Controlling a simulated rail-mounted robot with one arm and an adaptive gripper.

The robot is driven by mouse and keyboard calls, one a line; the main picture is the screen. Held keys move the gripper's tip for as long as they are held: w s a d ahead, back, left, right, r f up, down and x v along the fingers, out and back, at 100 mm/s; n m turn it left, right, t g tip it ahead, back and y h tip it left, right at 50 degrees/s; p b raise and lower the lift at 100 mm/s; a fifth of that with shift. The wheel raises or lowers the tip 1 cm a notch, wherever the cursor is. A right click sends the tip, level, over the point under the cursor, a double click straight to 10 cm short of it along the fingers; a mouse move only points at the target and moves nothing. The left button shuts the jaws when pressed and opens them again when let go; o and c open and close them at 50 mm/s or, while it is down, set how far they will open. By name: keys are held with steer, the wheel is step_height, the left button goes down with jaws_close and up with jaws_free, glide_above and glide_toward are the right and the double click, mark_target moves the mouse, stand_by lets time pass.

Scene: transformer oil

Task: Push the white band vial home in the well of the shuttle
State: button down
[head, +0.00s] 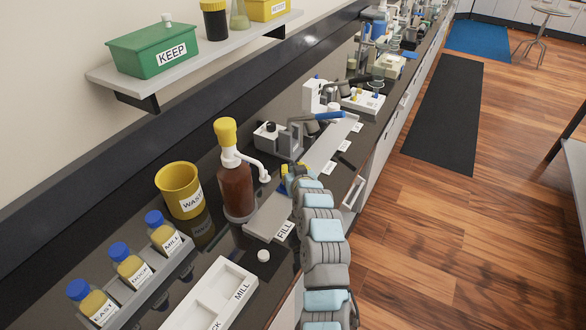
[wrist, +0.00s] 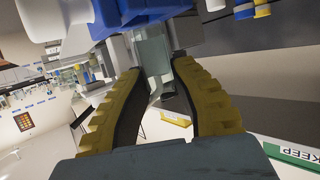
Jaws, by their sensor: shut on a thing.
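In the head view my gripper (head: 290,178) is at the bench rail, beyond the FILL label, and my arm partly covers it. In the wrist view my gripper's two yellow ribbed fingers (wrist: 165,95) are shut on a clear glass vial (wrist: 153,52) that sticks out past the tips. I cannot make out a white band on it. A blue and white block (wrist: 125,12) is close beside the vial. I cannot tell whether this is the shuttle or whether the vial is in a well. In the head view the vial is hidden behind my arm and gripper.
A brown pump bottle (head: 236,185) stands close left of my gripper. Farther left are a yellow WASTE cup (head: 180,190) and a rack (head: 150,283) of blue-capped bottles. A small white cap (head: 263,256) lies near the FILL label (head: 285,231). A blue-handled clamp (head: 315,117) is beyond.

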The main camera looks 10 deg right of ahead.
steer(key=shift+f+b, duration=0.7)
steer(key=shift+f, duration=0.5)
steer(key=c, duration=0.9)
jaws_free()
steer(key=shift+v, duration=6)
